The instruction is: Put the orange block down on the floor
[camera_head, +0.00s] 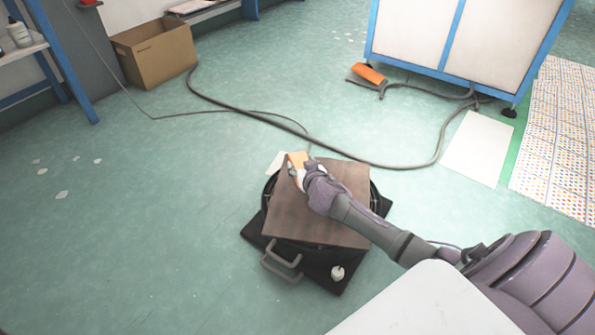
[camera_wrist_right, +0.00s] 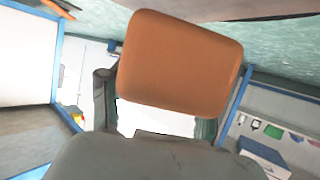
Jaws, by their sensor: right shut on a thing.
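The orange block (camera_wrist_right: 182,62) fills the upper middle of the right wrist view, between the two fingers of my right gripper (camera_wrist_right: 155,115). In the head view the block (camera_head: 298,158) shows as a small orange piece at the tip of my right gripper (camera_head: 297,172), over the far left corner of a brown square board (camera_head: 330,195). The right gripper is shut on the block. I cannot tell from these frames how high the block is above the board. The green floor (camera_head: 150,220) is bare to the left. My left gripper is not in view.
The board lies on a dark round and square base (camera_head: 325,265) with a grey handle (camera_head: 281,260). A grey cable (camera_head: 390,163) runs across the floor behind. A cardboard box (camera_head: 155,55) stands at the back left, and an orange object (camera_head: 369,74) lies by the white cabinet (camera_head: 460,35).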

